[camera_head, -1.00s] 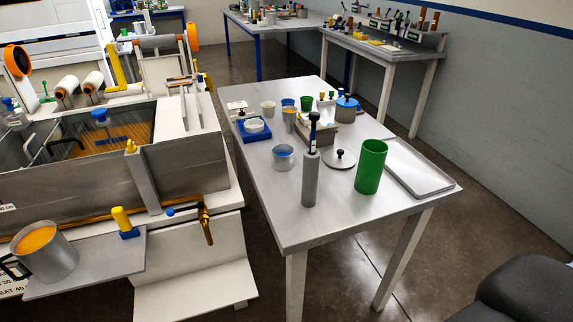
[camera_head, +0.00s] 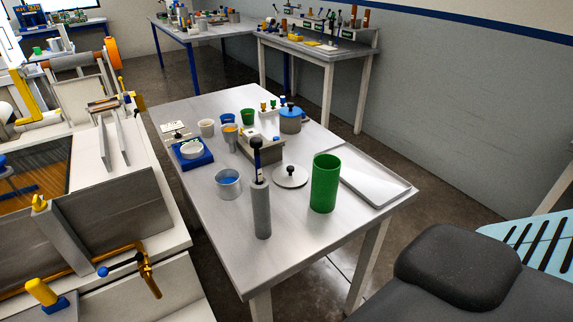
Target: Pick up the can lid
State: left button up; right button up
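The can lid (camera_head: 291,177), a pale round disc with a black knob on top, lies flat on the grey metal table (camera_head: 299,248). It sits between a grey cylinder (camera_head: 261,211) holding a dark-handled tool and a tall green cylinder (camera_head: 325,184). An open metal can (camera_head: 228,186) with blue contents stands to its left. Neither of my grippers is in view.
A light metal tray (camera_head: 374,181) lies at the table's right edge. A blue scale (camera_head: 190,153) with a white dish, cups and a blue-lidded pot (camera_head: 291,120) stand farther back. The resin bath (camera_head: 40,175) is at left. The table's front right is bare.

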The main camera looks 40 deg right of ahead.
aim_at(288, 175)
jog(key=i+l, duration=0.4)
jog(key=i, duration=0.2)
jog(key=z, duration=1.2)
